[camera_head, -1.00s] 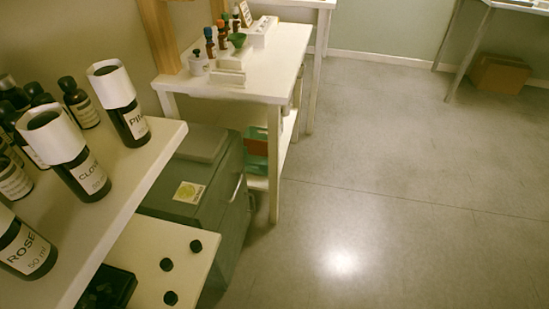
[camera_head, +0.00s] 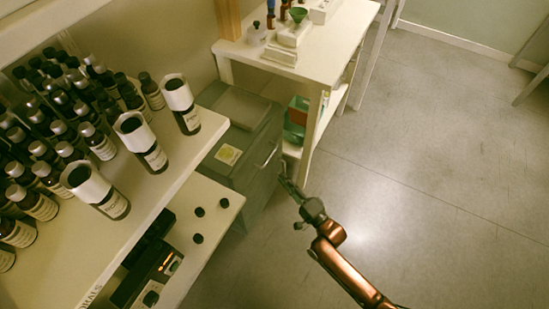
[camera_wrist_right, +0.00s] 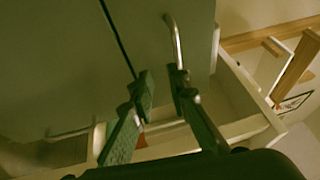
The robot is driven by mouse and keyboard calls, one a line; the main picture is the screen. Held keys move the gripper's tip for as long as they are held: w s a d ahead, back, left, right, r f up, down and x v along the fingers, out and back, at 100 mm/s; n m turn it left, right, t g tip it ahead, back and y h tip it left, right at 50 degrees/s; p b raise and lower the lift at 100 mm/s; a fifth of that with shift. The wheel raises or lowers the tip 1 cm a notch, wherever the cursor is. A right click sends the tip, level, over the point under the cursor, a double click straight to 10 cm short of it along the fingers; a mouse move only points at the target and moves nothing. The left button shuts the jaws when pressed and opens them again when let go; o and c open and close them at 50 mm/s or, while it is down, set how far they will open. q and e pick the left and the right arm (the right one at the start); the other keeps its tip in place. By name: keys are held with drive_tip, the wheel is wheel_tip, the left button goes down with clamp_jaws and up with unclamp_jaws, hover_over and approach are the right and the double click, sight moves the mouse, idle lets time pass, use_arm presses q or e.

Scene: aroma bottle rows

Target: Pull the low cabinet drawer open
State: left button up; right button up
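The low grey-green cabinet (camera_head: 238,170) stands under and between the white tables, with a yellow label on its top. Its bar handle (camera_head: 267,157) is on the front face. In the right wrist view the cabinet front (camera_wrist_right: 75,50) shows a dark seam and the metal handle (camera_wrist_right: 174,40). My right gripper (camera_head: 284,178) is just in front of the cabinet, near the handle. In the right wrist view its two fingers (camera_wrist_right: 164,80) are apart with nothing between them; the right fingertip is close to the handle's near end. Whether they touch, I cannot tell. My left gripper is out of view.
A white shelf (camera_head: 160,190) with rows of dark bottles stands at left. A lower white surface (camera_head: 215,220) with black caps is below it. A white table (camera_head: 300,65) with a leg stands right beside the cabinet. The grey floor (camera_head: 440,160) at right is open.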

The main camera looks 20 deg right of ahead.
sight(270, 156)
drive_tip(key=shift+m+t, duration=0.3)
drive_tip(key=shift+m, duration=0.2)
drive_tip(key=b+x, duration=0.1)
drive_tip(key=x, duration=0.2)
drive_tip(key=r+x, duration=0.1)
drive_tip(key=x, duration=0.1)
drive_tip(key=r+b+x, duration=0.1)
drive_tip(key=x, duration=0.2)
drive_tip(key=shift+w+d+b, duration=0.2)
drive_tip(key=shift+w+b, duration=0.05)
drive_tip(key=shift+b, duration=0.1)
drive_tip(key=shift+w+a+r, duration=0.15)
drive_tip(key=shift+w+r, duration=0.05)
drive_tip(key=shift+w, duration=0.4)
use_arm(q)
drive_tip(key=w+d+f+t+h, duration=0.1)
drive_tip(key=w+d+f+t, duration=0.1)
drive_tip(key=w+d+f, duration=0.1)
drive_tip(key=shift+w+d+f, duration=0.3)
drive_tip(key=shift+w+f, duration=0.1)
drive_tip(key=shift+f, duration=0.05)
use_arm(e)
drive_tip(key=shift+w+r, duration=0.1)
drive_tip(key=shift+c, duration=0.3)
clamp_jaws()
